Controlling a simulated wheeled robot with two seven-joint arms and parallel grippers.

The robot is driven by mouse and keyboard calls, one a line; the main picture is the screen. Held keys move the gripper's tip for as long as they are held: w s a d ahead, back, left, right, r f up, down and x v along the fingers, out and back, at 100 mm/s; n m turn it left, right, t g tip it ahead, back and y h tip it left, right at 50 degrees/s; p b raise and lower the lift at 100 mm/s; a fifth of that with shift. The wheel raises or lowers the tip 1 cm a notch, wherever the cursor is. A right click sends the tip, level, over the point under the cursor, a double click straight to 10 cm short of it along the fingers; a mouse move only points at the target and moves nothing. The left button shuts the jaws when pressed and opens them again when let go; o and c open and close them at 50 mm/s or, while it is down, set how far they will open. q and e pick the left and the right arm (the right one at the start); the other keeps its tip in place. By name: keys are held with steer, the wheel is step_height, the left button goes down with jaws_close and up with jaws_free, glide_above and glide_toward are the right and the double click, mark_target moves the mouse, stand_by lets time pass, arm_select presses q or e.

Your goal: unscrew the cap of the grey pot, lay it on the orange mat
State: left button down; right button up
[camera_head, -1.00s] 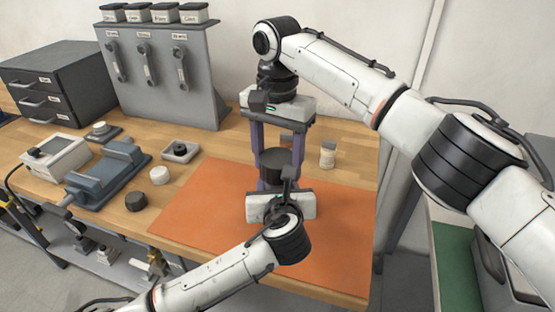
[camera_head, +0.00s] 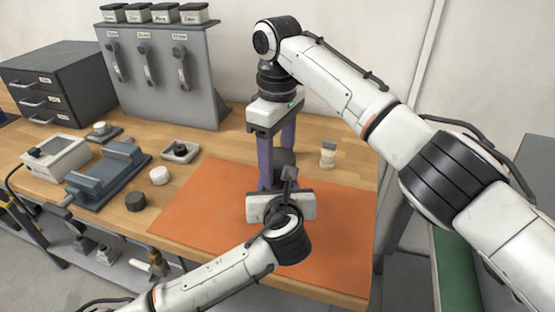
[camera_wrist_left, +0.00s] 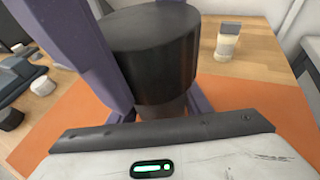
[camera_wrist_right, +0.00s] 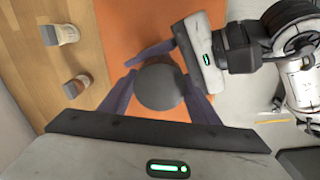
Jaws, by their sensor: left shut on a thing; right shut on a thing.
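The dark, round cap (camera_head: 284,157) stands upright over the orange mat (camera_head: 205,212). It fills the upper middle of the left wrist view (camera_wrist_left: 155,55) and shows from above in the right wrist view (camera_wrist_right: 160,87). My right gripper (camera_head: 279,165) comes straight down from above, its purple fingers shut on the cap's sides. My left gripper (camera_wrist_right: 150,60) reaches in level from the front, below the cap, shut on the grey pot. Only a narrow strip of the pot (camera_wrist_left: 160,108) shows under the cap; the rest is hidden by the grippers.
A small pale jar (camera_head: 328,157) stands behind the mat to the right; another jar (camera_wrist_right: 77,85) shows in the right wrist view. A blue-grey fixture (camera_head: 108,172), a white puck (camera_head: 159,175) and a black puck (camera_head: 136,201) lie left. The mat's left part is bare.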

arm_select(q)
steer(key=shift+f, duration=0.1)
arm_select(e)
steer(key=o, duration=1.2)
